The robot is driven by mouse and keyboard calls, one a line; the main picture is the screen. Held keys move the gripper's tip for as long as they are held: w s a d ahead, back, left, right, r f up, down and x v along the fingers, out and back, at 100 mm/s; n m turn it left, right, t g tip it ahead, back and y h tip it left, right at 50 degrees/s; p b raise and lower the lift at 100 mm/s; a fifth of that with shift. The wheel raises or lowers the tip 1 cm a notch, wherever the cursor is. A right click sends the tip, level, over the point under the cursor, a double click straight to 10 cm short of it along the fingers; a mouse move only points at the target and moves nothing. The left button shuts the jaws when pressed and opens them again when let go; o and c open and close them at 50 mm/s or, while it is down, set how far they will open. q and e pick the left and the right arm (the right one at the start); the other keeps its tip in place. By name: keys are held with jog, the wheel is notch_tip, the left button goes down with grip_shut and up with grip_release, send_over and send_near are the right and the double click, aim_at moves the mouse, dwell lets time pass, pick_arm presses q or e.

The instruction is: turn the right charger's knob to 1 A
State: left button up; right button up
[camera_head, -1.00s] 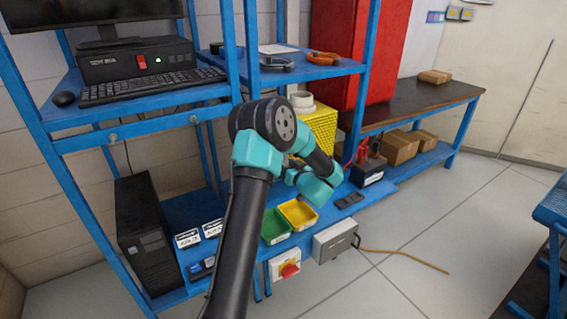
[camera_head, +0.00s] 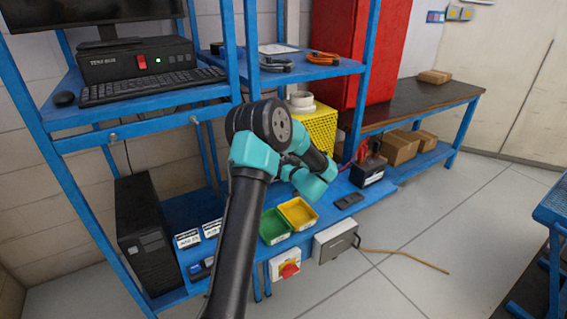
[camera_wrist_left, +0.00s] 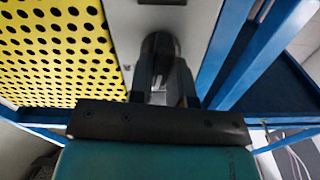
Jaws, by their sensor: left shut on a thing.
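My left gripper (camera_wrist_left: 162,72) is shut on a dark, round, knob-like part (camera_wrist_left: 160,46) in the left wrist view. That part stands out from a pale grey panel (camera_wrist_left: 196,18), which I take to be the charger's face. The fingers lie on either side of it and hide most of it, so its pointer and any scale marks cannot be read. In the head view my left arm's elbow and wrist cover the gripper and the charger. My right gripper is not in view.
A yellow perforated box (camera_wrist_left: 50,50) is close to the left of the gripper, and a blue frame post (camera_wrist_left: 250,55) is to its right. The head view shows green (camera_head: 273,226) and yellow (camera_head: 298,213) bins and a black battery (camera_head: 367,172) on the lower shelf.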

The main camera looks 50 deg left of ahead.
pick_arm(q)
jog(key=shift+n, duration=0.4)
grip_shut()
jog(key=n, duration=1)
jog(key=shift+s+f, duration=0.1)
jog(key=shift+s, duration=0.05)
jog(key=o, duration=0.8)
grip_release()
jog(key=shift+d, duration=0.1)
jog(key=v, duration=1.7)
